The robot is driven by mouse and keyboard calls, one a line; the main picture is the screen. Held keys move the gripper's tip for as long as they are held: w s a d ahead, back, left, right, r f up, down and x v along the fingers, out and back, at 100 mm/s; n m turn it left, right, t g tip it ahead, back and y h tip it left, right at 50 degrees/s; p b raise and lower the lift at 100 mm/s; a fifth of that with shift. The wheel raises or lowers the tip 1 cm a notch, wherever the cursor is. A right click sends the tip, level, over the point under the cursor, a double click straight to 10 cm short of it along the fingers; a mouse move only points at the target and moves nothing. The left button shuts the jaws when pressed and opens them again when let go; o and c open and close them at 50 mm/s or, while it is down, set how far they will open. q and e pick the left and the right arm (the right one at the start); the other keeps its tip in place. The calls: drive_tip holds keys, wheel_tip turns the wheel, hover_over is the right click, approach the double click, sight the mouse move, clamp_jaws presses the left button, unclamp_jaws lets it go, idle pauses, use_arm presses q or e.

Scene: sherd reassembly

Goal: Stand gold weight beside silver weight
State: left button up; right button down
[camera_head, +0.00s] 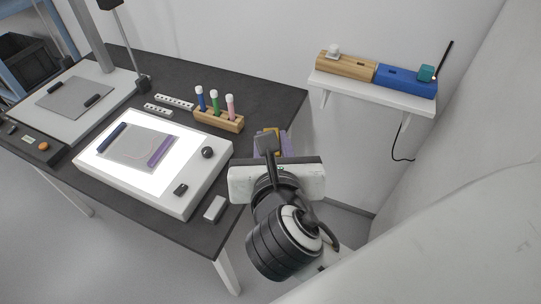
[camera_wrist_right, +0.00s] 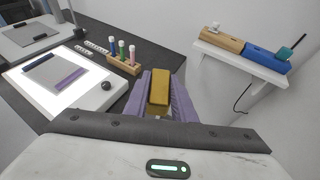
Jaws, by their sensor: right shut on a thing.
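My right gripper (camera_wrist_right: 161,98) has purple fingers and is shut on the gold weight (camera_wrist_right: 159,90), a gold block seen between them in the right wrist view. In the head view the gold weight (camera_head: 271,131) shows only in part, behind my right wrist, at the dark table's right edge. A small pale grey block (camera_head: 214,208) lies near the table's front right corner, apart from the gripper; it may be the silver weight, but I cannot tell for sure. My left gripper is not in view.
A lit panel (camera_head: 191,192) bears a sheet with dark and purple bars. A wooden rack (camera_head: 221,121) holds three coloured tubes close to the gripper. A white wall shelf (camera_head: 377,94) carries a wooden block with a silvery knob (camera_head: 333,50) and a blue block (camera_head: 405,82).

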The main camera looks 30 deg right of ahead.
drive_tip(key=w+a+f+n+y+b, duration=0.1)
drive_tip(key=w+f, duration=0.3)
drive_tip(key=f, duration=0.2)
drive_tip(key=w+a+f+n+t+y+b, duration=0.1)
drive_tip(key=w+f, duration=0.4)
drive_tip(key=f, duration=0.2)
drive_tip(key=w+a+f+n+y+b, duration=0.1)
drive_tip(key=w+f+y, duration=0.1)
drive_tip(key=w+f, duration=0.3)
drive_tip(key=shift+w+f+n+b, duration=0.2)
drive_tip(key=shift+f+n+b, duration=0.2)
drive_tip(key=shift+f, duration=0.35)
drive_tip(key=shift+d+f+b, duration=0.1)
drive_tip(key=shift+f+b, duration=0.55)
drive_tip(key=shift+f, duration=1.6)
drive_tip(key=shift+f, duration=0.1)
drive_tip(key=shift+f, duration=0.1)
drive_tip(key=c, duration=1.5)
unclamp_jaws()
